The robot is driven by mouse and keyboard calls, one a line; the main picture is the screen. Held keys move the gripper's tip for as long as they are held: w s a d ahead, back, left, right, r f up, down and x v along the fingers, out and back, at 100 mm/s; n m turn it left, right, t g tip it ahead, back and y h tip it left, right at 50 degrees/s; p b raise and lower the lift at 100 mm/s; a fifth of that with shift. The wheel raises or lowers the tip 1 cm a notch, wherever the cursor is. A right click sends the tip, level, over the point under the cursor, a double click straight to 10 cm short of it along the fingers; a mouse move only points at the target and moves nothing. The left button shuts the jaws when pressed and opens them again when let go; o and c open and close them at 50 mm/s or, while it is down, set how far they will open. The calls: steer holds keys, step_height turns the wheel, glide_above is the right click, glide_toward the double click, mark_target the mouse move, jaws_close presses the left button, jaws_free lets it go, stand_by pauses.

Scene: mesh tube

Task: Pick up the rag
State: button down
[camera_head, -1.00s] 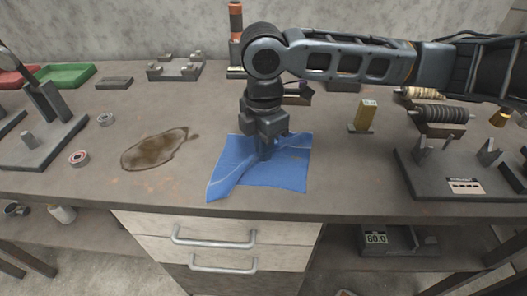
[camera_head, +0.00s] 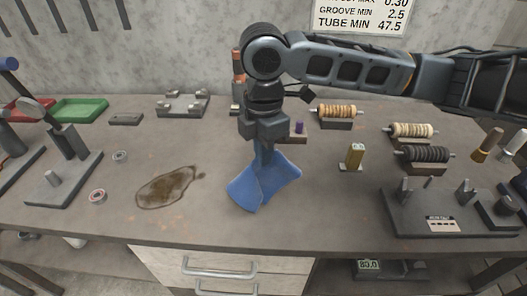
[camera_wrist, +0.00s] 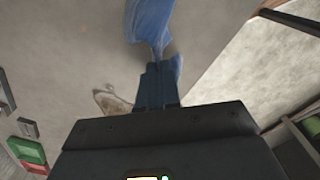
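The blue rag (camera_head: 262,187) hangs bunched from my gripper (camera_head: 264,150) in the head view, its lower corners spread out. My gripper points down and is shut on the rag's upper middle. In the wrist view the rag (camera_wrist: 149,22) extends from between the fingertips (camera_wrist: 158,68) toward the top of the picture. The rag appears lifted above the bench, though its lower corners are close to the surface in the head view, and I cannot tell whether they touch.
A brown stain (camera_head: 168,187) lies on the bench (camera_head: 330,215) left of the rag. Rollers on stands (camera_head: 424,154), a brass block (camera_head: 354,156) and a dark fixture (camera_head: 440,212) stand to the right. Small rings (camera_head: 98,196) and a dark stand (camera_head: 62,178) are at left. The front middle is clear.

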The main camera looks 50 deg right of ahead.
step_height(320, 180, up, 9)
steer(key=p, duration=0.1)
steer(key=shift+f, duration=0.1)
